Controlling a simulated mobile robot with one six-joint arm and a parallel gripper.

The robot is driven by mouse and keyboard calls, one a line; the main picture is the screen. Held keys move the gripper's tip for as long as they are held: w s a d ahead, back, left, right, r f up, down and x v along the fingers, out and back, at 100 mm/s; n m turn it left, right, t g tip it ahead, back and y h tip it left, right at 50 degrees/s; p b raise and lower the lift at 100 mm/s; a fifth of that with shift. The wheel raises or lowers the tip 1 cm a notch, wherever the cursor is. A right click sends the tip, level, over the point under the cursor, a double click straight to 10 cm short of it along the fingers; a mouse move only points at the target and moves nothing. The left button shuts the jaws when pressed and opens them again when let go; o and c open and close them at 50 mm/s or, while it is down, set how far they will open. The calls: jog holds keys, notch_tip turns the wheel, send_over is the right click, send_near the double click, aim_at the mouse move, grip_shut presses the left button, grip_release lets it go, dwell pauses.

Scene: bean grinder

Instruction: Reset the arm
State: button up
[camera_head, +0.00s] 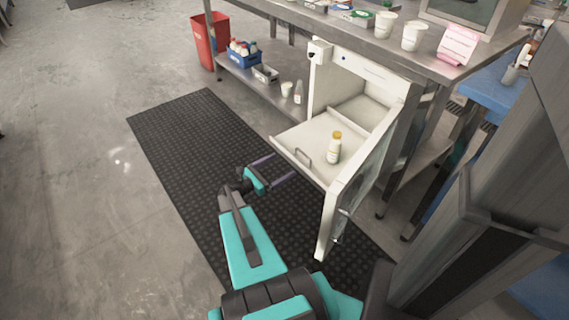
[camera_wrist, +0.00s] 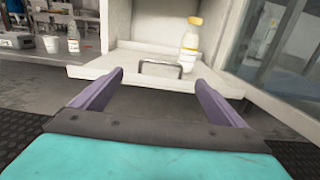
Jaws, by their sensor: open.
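My gripper (camera_head: 275,170) is open and empty above the black mat, in front of the pulled-out tray of a white cabinet. In the wrist view its two purple fingers (camera_wrist: 160,95) stand apart with nothing between them. The tray's grey handle (camera_head: 303,156) lies just beyond the fingertips and also shows in the wrist view (camera_wrist: 161,66). My gripper does not appear to touch it. My arm reaches up from the bottom of the head view, stretched forward.
A white bottle with a yellow cap (camera_head: 334,148) stands on the tray (camera_head: 312,133). The cabinet door (camera_head: 345,205) is open to the right. A steel table (camera_head: 375,42) holds several cups. A red bin (camera_head: 208,42) stands at the back left. The black mat (camera_head: 190,135) and left floor are clear.

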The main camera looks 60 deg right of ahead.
jog(key=shift+w+a, duration=0.1)
jog(key=shift+a, duration=0.1)
dwell(0.5)
